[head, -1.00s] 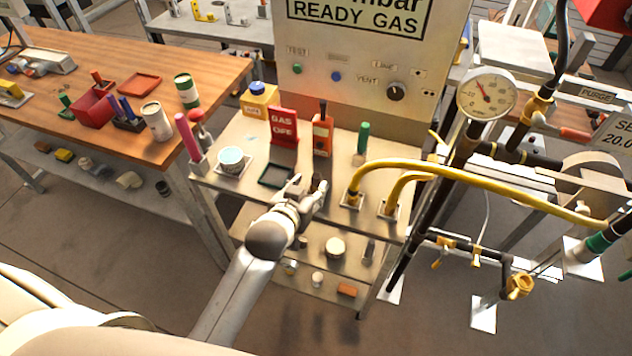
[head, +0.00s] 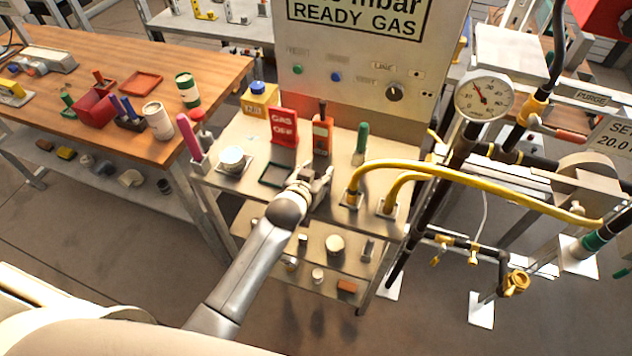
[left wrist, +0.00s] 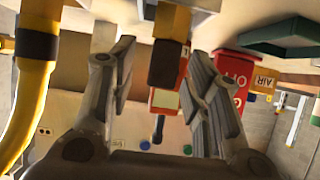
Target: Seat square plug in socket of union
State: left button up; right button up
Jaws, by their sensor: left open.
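My left gripper (head: 320,182) is over the front of the small metal bench, open, its fingers beside the dark tray. In the left wrist view, the open fingers (left wrist: 160,58) stand on either side of a brown block with a dark square end (left wrist: 165,66), which may be the square plug. I see gaps between it and both fingers. In the head view the gripper hides it. Two yellow pipes (head: 455,168) end in dark collars on the bench to the right; one collar shows in the left wrist view (left wrist: 37,42). I cannot pick out the union's socket. My right gripper is out of view.
Behind the gripper stand a red GAS OFF sign (head: 284,127) and an orange meter (head: 322,133). The dark tray (head: 277,174) lies close to the fingers. A green-handled tool (head: 362,138) stands behind the pipes. A white pot (head: 232,158) is at left.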

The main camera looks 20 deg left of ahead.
pick_arm(q)
grip_shut()
jog(key=shift+r, duration=0.1)
dwell(0.4)
